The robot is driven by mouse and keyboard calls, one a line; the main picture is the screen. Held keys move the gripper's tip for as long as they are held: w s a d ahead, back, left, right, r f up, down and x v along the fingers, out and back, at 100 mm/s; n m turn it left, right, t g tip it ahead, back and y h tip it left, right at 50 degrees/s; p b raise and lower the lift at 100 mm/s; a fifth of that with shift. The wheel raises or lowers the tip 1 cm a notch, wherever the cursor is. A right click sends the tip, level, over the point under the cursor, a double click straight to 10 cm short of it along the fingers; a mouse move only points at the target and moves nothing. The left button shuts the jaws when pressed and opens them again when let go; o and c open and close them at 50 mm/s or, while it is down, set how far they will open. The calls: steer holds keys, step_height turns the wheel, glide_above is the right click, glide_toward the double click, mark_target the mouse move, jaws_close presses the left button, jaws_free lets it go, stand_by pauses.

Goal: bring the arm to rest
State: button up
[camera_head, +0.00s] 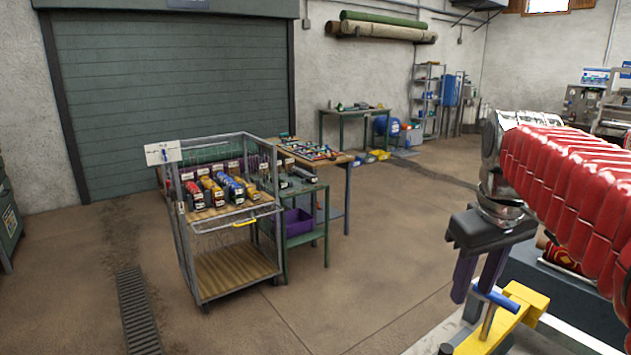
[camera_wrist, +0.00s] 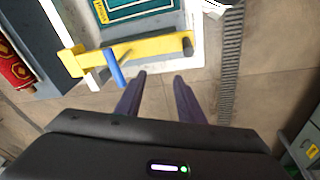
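My gripper (camera_head: 474,291) hangs fingers-down from my red-sleeved arm at the right of the head view. In the wrist view its two dark purple fingers (camera_wrist: 159,77) stand apart with only floor between them, so it is open and empty. A yellow bracket (camera_head: 510,315) with a blue-topped handle (camera_head: 496,297) is close to the fingertips in the head view. In the wrist view the yellow bracket (camera_wrist: 125,54) and blue handle (camera_wrist: 113,68) lie beyond and left of the fingers. I cannot tell whether a finger touches them.
A wire cart (camera_head: 232,270) with several coloured items on its shelf stands left of centre. A green table (camera_head: 305,237) with a purple bin (camera_head: 298,222) adjoins it. A floor grate (camera_head: 138,310) runs at lower left. Open floor (camera_head: 390,240) lies between cart and arm.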

steer(key=s+a+f+m+t, duration=0.3)
steer(key=s+a+f, duration=0.7)
steer(key=s+f, duration=0.3)
steer(key=shift+a+f+y, duration=0.15)
steer(key=shift+a+y, duration=0.05)
steer(key=shift+y, duration=0.1)
steer(key=shift+s, duration=0.1)
stand_by(0.6)
